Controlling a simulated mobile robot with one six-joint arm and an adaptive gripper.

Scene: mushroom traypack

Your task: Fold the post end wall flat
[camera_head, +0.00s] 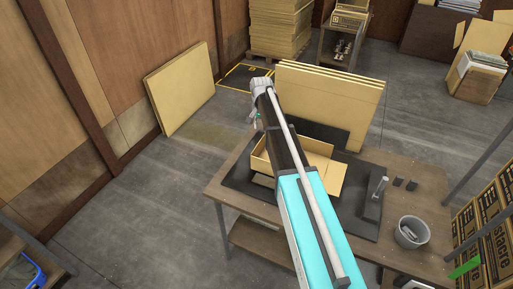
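An open cardboard tray (318,158) lies on a dark mat (235,180) on the wooden table. Its far and left walls stand up. A panel (327,180) at its right side spreads outward and looks low. I cannot tell which wall is the post end wall. My arm crosses over the tray and hides its middle and part of its near side. The end of my arm, with what seems to be my gripper (257,122), is above the tray's far left side. The fingers are too small and too covered to read.
A dark upright post on a base (376,194) stands on the mat's right. Large cardboard sheets (330,98) stand behind the table. Another sheet (180,88) leans on the left wall.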

